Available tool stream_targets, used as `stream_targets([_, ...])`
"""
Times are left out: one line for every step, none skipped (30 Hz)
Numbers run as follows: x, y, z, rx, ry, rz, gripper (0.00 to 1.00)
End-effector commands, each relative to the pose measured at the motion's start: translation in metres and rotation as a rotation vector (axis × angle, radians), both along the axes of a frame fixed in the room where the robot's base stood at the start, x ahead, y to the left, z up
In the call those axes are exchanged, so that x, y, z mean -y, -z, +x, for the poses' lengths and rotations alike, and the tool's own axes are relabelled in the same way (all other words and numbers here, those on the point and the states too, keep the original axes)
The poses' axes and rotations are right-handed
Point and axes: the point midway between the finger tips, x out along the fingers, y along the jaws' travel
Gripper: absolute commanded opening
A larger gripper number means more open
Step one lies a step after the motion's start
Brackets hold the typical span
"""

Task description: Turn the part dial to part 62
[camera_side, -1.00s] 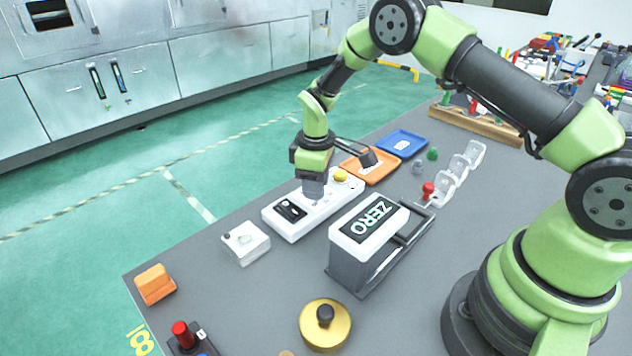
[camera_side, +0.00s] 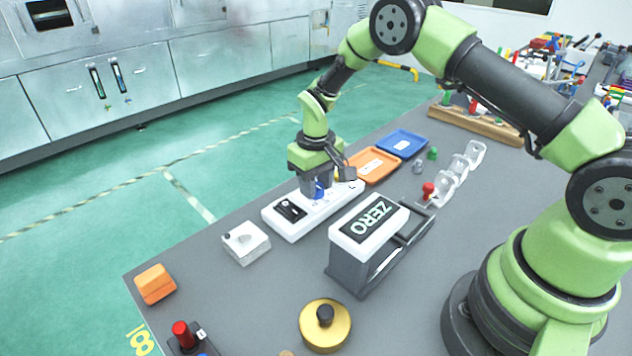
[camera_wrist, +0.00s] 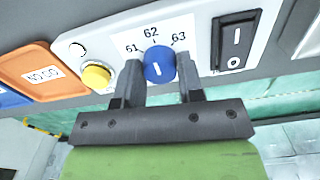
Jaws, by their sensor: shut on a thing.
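The blue part dial (camera_wrist: 159,65) sits on a white control panel (camera_wrist: 120,45), with 61, 62 and 63 printed around it. A short white mark shows on the dial's face, roughly in line with the 62, though its pointing end is hard to tell. My gripper (camera_wrist: 160,72) is shut on the dial, one finger on each side. In the side view my gripper (camera_side: 318,189) points down onto the white panel (camera_side: 285,228), and a little of the blue dial (camera_side: 319,192) shows between the fingers.
A black rocker switch (camera_wrist: 235,40) and a yellow button (camera_wrist: 96,76) flank the dial. An orange NO GO tray (camera_side: 385,163) and a blue tray (camera_side: 412,138) lie beyond the panel. A ZERO block (camera_side: 368,222) stands close in front.

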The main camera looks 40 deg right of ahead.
Motion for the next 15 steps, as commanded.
stream_targets([0.0002, -0.0005, 0.0014, 0.006, 0.002, 0.0, 0.11])
stream_targets([0.0002, -0.0005, 0.0014, 0.006, 0.004, 0.0, 0.11])
stream_targets([0.0002, -0.0005, 0.0014, 0.006, 0.005, 0.0, 0.11])
stream_targets([0.0002, -0.0005, 0.0014, 0.006, 0.006, 0.0, 0.11])
stream_targets([0.0002, -0.0005, 0.0014, 0.006, 0.006, 0.0, 0.11])
stream_targets([0.0002, -0.0005, 0.0015, 0.006, 0.006, 0.0, 0.11])
stream_targets([0.0002, -0.0005, 0.0015, 0.006, 0.006, 0.0, 0.11])
stream_targets([0.0002, -0.0005, 0.0015, 0.006, 0.006, 0.0, 0.11])
stream_targets([0.0002, -0.0005, 0.0015, 0.007, 0.005, -0.001, 0.11])
stream_targets([0.0002, -0.0006, 0.0015, 0.007, 0.005, -0.001, 0.11])
stream_targets([0.0002, -0.0006, 0.0015, 0.007, 0.005, -0.001, 0.11])
stream_targets([0.0002, -0.0006, 0.0015, 0.007, 0.005, -0.001, 0.11])
stream_targets([0.0002, -0.0006, 0.0015, 0.007, 0.005, -0.001, 0.4])
stream_targets([0.0002, -0.0006, 0.0015, 0.006, 0.005, 0.0, 0.46])
stream_targets([0.0002, -0.0005, 0.0014, 0.006, 0.005, 0.0, 0.56])
